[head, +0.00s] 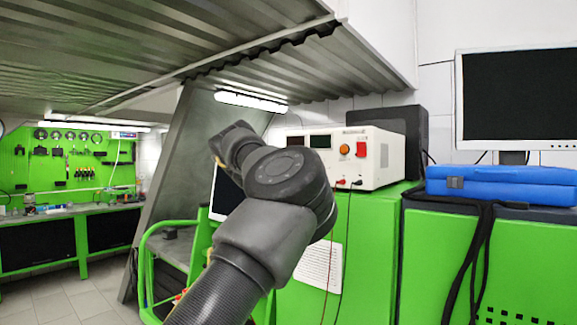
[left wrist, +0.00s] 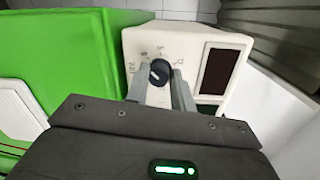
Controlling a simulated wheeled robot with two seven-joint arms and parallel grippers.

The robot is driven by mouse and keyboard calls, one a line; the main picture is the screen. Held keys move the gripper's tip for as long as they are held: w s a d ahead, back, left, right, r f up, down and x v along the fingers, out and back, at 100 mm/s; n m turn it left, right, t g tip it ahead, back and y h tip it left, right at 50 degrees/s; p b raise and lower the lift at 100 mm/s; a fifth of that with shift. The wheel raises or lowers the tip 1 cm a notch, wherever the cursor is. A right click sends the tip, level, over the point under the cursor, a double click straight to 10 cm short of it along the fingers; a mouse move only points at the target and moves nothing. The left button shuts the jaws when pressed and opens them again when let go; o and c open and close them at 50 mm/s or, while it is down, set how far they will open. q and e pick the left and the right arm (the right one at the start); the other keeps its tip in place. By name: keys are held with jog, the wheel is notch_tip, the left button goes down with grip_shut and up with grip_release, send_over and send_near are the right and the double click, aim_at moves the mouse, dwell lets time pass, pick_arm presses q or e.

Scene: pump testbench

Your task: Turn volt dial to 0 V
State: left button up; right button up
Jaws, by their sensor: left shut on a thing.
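The volt dial (left wrist: 159,72) is a round black knob with a white pointer mark on the cream face of the power supply (left wrist: 135,40). Printed marks surround it, too small to read surely. My left gripper (left wrist: 159,77) has a grey finger on each side of the dial and is shut on it. The pointer's exact reading is unclear. In the head view, the cream power supply (head: 382,152) stands on a green cabinet; my left arm hides the dial and the left gripper there. My right gripper is in neither view.
Dark displays (left wrist: 217,68) lie beside the dial. In the head view the supply also has an orange knob (head: 344,149), a red switch (head: 361,150) and hanging leads. A blue case (head: 500,185) and a monitor (head: 515,95) stand at right. A sloping metal panel (head: 185,150) stands behind my arm.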

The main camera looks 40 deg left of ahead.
pick_arm(q)
jog(key=shift+f, duration=0.2)
dwell(0.4)
jog(key=o, duration=1)
jog(key=shift+r, duration=0.1)
jog(key=s+b, duration=0.2)
jog(key=s, duration=0.1)
jog(key=s+b, duration=0.2)
jog(key=s, duration=0.2)
jog(key=s+d+b, duration=0.1)
jog(key=s+b, duration=0.1)
jog(key=s, duration=0.1)
jog(key=shift+s+d+r, duration=0.1)
jog(key=shift+s+r, duration=0.2)
jog(key=shift+r, duration=0.05)
